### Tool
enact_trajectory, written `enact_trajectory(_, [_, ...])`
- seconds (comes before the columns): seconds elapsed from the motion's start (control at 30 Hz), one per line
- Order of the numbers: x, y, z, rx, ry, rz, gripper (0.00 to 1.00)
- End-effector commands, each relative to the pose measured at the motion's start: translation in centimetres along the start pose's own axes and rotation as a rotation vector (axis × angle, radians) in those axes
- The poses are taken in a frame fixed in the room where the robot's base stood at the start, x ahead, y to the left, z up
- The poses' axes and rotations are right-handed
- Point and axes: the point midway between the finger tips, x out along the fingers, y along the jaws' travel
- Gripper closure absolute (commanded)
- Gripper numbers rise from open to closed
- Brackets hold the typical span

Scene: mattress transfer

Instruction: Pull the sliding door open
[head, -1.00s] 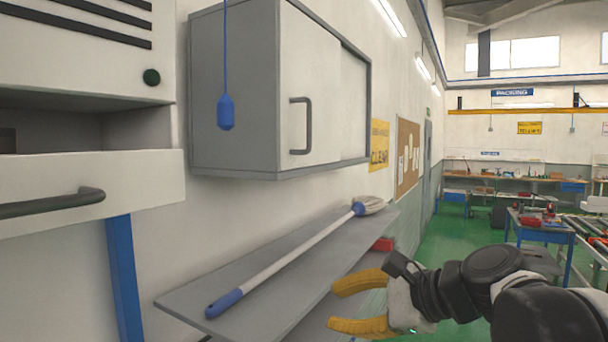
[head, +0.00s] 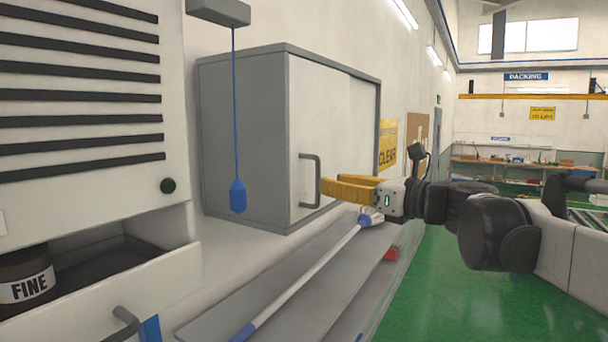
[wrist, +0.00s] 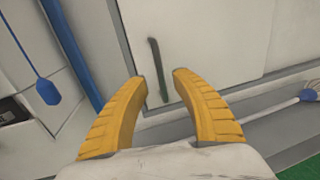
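A grey wall cabinet (head: 244,140) has a pale sliding door (head: 335,115) with a dark vertical bar handle (head: 317,182). In the wrist view the handle (wrist: 158,70) stands upright on the sliding door (wrist: 200,40), just ahead of and between the yellow fingertips. My gripper (head: 322,188) is at the handle in the head view, with its fingers apart. The wrist view also shows my gripper (wrist: 158,78) open, with nothing clearly between the fingers. I cannot tell whether a fingertip touches the handle.
A blue pendant (head: 238,195) hangs on a cord left of the handle. Below the cabinet a shelf (head: 250,305) bears a mop (head: 315,272). An open drawer (head: 110,300) with a container marked FINE (head: 28,285) is at lower left.

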Motion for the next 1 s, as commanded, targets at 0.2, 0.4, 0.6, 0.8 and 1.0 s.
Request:
enact_trajectory(0.2, [3.8,0.1,0.2,-0.001,0.0,0.002,0.68])
enact_trajectory(0.4, [5.1,0.0,0.0,-0.002,0.001,0.0,0.68])
enact_trajectory(0.6, [5.2,0.0,0.0,-0.002,0.001,0.0,0.68])
enact_trajectory(0.8, [5.1,0.0,0.0,-0.002,0.001,0.0,1.0])
enact_trajectory(1.0, [5.1,-0.1,0.0,-0.002,0.001,0.0,1.0])
